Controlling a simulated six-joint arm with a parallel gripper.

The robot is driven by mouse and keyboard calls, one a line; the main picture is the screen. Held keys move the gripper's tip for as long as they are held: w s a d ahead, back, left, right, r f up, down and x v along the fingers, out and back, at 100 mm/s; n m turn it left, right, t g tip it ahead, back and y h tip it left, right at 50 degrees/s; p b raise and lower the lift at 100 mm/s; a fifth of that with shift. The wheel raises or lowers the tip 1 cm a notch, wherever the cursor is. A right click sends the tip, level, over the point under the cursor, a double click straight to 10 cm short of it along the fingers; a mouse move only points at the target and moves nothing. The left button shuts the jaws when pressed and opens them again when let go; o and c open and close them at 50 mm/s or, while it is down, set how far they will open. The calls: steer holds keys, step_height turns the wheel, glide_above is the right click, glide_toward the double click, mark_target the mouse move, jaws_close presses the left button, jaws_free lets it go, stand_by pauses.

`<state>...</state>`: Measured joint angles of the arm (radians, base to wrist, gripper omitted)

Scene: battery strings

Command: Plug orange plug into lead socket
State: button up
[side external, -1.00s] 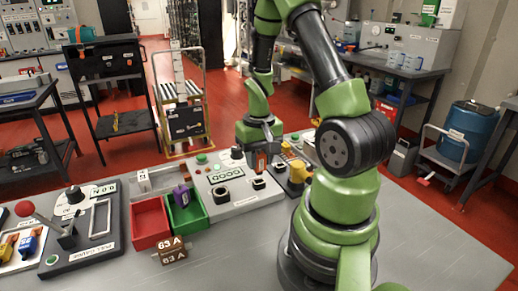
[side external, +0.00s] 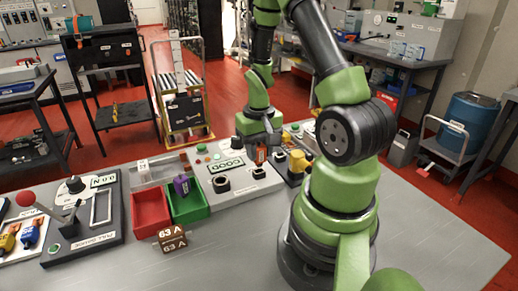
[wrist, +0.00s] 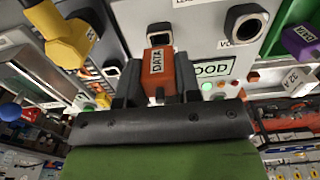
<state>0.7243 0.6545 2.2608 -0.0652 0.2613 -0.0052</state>
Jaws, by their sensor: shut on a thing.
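My gripper (wrist: 155,85) is shut on the orange plug (wrist: 158,68), which carries a DATA label. The orange plug also shows in the side view (side external: 261,157), under my gripper (side external: 262,148). It is held just above a black-rimmed socket (wrist: 159,34) on the grey test panel (side external: 238,200); the same socket shows in the side view (side external: 260,173). The plug looks apart from this socket. A label reading "LEA" is cut off at the top of the wrist view, near this socket. A second socket (wrist: 246,23) lies to its right, its label starting "VO".
A yellow plug (side external: 298,161) stands right of the panel. A purple plug (side external: 181,185) is in the green bin (side external: 197,211), beside the red bin (side external: 151,213). A brown 63 A block (side external: 172,239) sits in front. The front right tabletop is clear.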

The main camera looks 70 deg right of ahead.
mark_target(259, 160)
steer(key=shift+f, duration=1.5)
steer(key=o, duration=1.1)
step_height(259, 160, up, 9)
steer(key=shift+r, duration=0.5)
